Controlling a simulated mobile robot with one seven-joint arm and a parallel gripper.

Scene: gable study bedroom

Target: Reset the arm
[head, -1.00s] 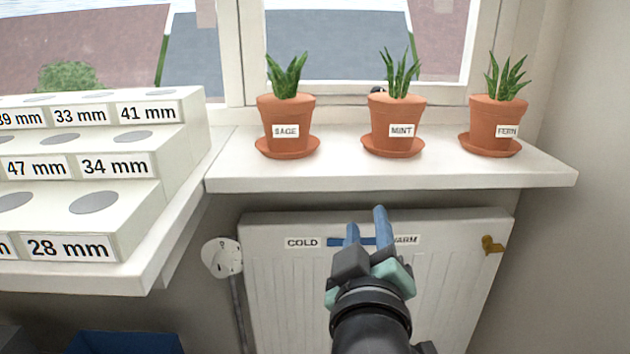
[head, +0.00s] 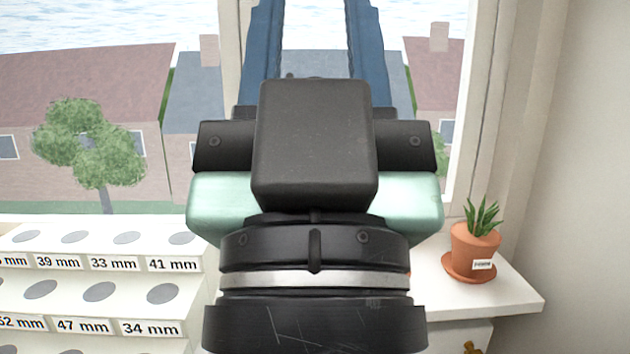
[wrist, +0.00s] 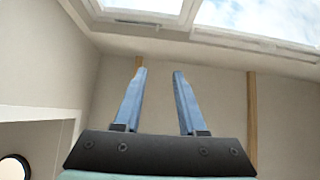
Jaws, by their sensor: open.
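My gripper (head: 308,35) is raised close in front of the head camera, filling the middle of the head view. Its two blue fingers point up and stand apart with nothing between them. The fingers also show in the wrist view (wrist: 158,100), spread and empty, against a plain wall and the ceiling windows. The wrist and gripper body hide the middle of the windowsill and most of the radiator.
A stepped white rack (head: 100,275) with millimetre labels stands at the left. The window is behind my gripper. Skylights (wrist: 255,20) show in the wrist view.

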